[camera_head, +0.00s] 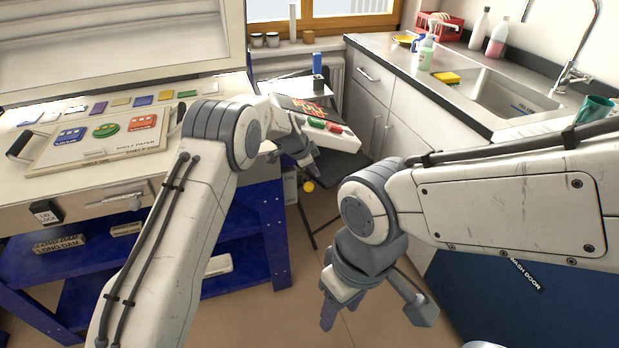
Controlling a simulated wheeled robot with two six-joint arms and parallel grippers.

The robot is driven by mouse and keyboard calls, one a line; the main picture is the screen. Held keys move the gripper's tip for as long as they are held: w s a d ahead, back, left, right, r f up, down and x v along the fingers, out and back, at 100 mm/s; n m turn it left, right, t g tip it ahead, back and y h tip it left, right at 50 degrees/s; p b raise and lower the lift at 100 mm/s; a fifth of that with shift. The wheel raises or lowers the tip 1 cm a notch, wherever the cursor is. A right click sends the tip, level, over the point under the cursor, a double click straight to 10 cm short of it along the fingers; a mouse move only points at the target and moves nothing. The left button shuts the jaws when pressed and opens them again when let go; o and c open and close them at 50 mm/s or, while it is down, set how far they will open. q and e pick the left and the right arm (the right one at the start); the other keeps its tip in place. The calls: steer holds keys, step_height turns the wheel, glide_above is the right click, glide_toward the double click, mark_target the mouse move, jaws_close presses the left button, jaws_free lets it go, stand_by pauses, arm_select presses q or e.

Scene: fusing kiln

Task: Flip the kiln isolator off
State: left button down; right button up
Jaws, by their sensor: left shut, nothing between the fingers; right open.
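My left wrist hides the box's left part. My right gripper (340,306) is open and empty, low over the floor, well apart from the box.
The kiln (110,35) stands open at left, with a shelf-paper board (95,155) of coloured glass pieces at its front. Its blue stand (262,225) is below. A counter (390,55) with a sink (510,95) runs along the right.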

mark_target(309, 186)
arm_select(q)
steer(key=shift+w+a+f, duration=0.1)
steer(key=shift+a+f, duration=0.15)
steer(key=shift+f, duration=0.4)
steer(key=shift+w+a+f, duration=0.1)
steer(key=shift+a+f, duration=0.15)
steer(key=shift+f, duration=0.35)
steer(key=shift+w+a+f, duration=0.1)
steer(key=shift+a+f, duration=0.15)
steer(key=shift+f, duration=0.4)
